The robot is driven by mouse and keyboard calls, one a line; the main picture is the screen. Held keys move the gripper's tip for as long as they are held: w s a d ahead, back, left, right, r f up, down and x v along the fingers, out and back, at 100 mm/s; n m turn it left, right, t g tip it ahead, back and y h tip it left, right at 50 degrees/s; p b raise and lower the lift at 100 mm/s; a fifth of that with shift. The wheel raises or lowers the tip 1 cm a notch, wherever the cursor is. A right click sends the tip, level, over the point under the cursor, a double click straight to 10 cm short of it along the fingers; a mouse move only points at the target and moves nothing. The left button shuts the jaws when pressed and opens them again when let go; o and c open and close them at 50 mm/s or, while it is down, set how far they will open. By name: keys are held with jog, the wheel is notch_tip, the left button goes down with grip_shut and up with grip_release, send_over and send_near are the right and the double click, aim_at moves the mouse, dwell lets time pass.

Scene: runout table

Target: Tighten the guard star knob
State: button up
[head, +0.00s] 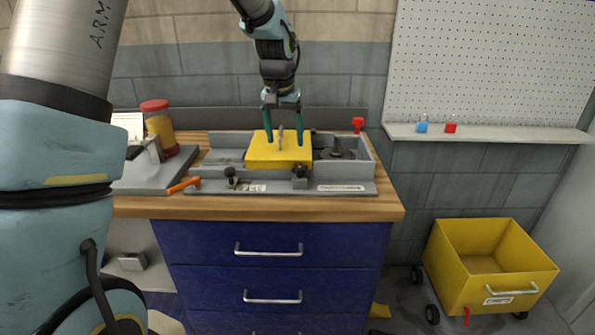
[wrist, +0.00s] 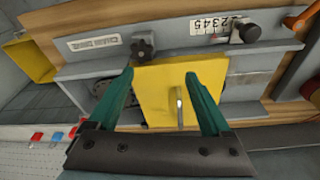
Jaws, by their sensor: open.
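The yellow guard (head: 262,153) lies over the middle of a grey machine bed on the bench, with an upright metal handle (head: 280,138) on top. It also fills the middle of the wrist view (wrist: 205,72). The dark star knob (head: 300,171) is at the guard's front right edge in the head view. In the wrist view the star knob (wrist: 143,47) is just beyond the left fingertip. My gripper (head: 285,143) is open and empty, its green fingers pointing down over the guard, one on each side of the handle. In the wrist view my gripper (wrist: 159,73) is apart from the knob.
A second dark knob (head: 231,172) sits beside a number scale, near an orange lever (head: 184,185). A red knob (head: 358,122) stands at the back right. A red-lidded jar (head: 158,125) is at left. A yellow cart (head: 500,285) stands on the floor at right.

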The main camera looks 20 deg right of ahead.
aim_at(300, 167)
jog(key=d+r+n+g+y+b, duration=0.1)
jog(key=d+r+n+g+b, duration=0.15)
jog(key=d+b, duration=0.2)
jog(key=shift+t, duration=0.45)
jog(key=f, duration=0.7)
jog(key=s+f+p, duration=0.1)
jog(key=f, duration=0.2)
jog(key=shift+a+f, duration=0.4)
grip_shut()
